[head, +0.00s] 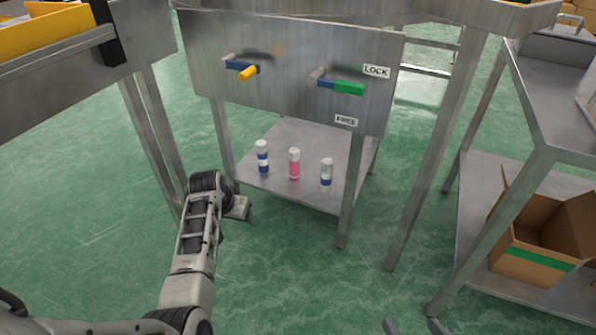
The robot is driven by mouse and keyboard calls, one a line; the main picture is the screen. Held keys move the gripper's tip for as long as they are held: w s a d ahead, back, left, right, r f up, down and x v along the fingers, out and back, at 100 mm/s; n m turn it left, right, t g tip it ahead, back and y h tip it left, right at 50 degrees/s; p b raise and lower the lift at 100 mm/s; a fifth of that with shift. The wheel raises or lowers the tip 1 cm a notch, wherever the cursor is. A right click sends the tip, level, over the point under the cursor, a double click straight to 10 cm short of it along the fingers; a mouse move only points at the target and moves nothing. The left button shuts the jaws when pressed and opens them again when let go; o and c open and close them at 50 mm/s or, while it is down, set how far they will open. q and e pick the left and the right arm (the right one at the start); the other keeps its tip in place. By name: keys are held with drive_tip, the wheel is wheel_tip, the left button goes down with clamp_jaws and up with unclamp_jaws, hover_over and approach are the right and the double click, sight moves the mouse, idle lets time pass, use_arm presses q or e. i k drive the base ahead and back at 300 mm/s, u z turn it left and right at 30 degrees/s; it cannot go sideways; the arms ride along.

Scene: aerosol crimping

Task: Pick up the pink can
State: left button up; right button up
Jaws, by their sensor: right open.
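The pink can (294,168), with a white top, stands upright on the metal lower shelf (310,140) of the middle bench. My right gripper (413,327) shows only as two spread fingertips at the bottom edge, open, empty and well away from the cans.
A metal panel (290,70) with a yellow lever (248,73) and a green lever (348,89) overhangs the shelf. Bench legs (350,190) flank it. A cardboard box (545,240) is on the right rack. The green floor in front is clear.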

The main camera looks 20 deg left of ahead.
sight(294, 153)
drive_tip(key=i, duration=1.3)
